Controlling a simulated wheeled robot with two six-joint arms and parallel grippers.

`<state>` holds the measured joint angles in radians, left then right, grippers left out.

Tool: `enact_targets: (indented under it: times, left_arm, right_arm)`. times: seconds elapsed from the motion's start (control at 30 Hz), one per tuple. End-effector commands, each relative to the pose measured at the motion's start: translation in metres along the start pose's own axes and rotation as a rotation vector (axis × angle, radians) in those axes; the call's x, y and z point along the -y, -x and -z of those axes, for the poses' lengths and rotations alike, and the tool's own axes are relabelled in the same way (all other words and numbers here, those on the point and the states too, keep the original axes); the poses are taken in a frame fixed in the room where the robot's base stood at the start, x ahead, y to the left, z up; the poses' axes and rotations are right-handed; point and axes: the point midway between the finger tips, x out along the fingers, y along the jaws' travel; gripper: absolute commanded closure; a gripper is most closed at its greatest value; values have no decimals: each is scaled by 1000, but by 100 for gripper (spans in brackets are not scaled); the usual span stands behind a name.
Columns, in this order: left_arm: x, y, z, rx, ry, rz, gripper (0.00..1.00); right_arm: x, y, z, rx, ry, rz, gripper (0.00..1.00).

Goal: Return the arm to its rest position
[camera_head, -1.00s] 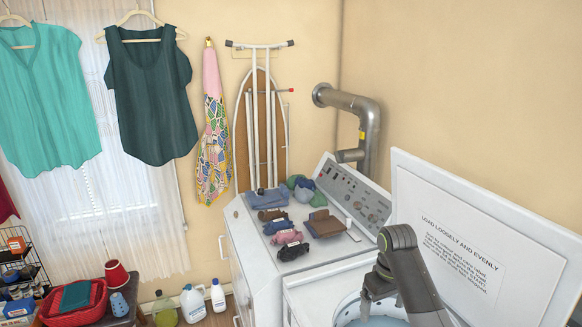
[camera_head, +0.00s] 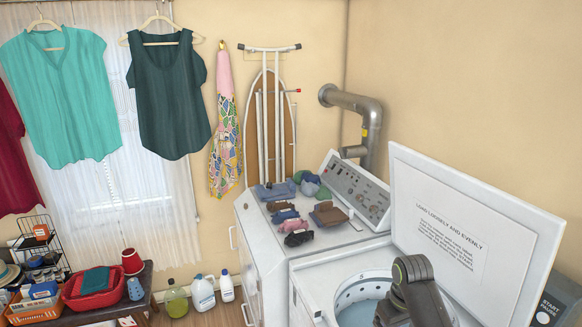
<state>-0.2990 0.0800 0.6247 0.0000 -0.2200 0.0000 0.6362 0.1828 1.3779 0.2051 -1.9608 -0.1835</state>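My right arm reaches up from the bottom edge in front of the open washer (camera_head: 303,283), its dark bent link over the tub opening. The end of that arm, with my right gripper (camera_head: 388,310), points down at the bottom edge. Its fingers are too dark and cut off to tell whether they are open or shut, and I see nothing held. My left gripper is not in view.
The washer's raised lid (camera_head: 440,190) stands behind the arm. Folded and rolled clothes (camera_head: 285,215) lie on the neighbouring machine (camera_head: 262,250). A red basket (camera_head: 90,300) sits on a bench at lower left, with bottles (camera_head: 203,293) on the floor beside it.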

Motion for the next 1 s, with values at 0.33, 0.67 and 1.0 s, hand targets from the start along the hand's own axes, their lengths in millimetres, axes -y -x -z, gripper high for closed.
enact_targets:
  times: [0.33,0.67,1.0]
  left_arm:
    - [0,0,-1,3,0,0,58]
    - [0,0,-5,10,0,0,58]
    - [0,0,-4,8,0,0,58]
  right_arm:
    - [7,-56,-76,-52,-72,-28,13]
    - [24,-88,-199,-143,-191,-83,13]
    - [44,-67,-302,-222,-295,-147,13]
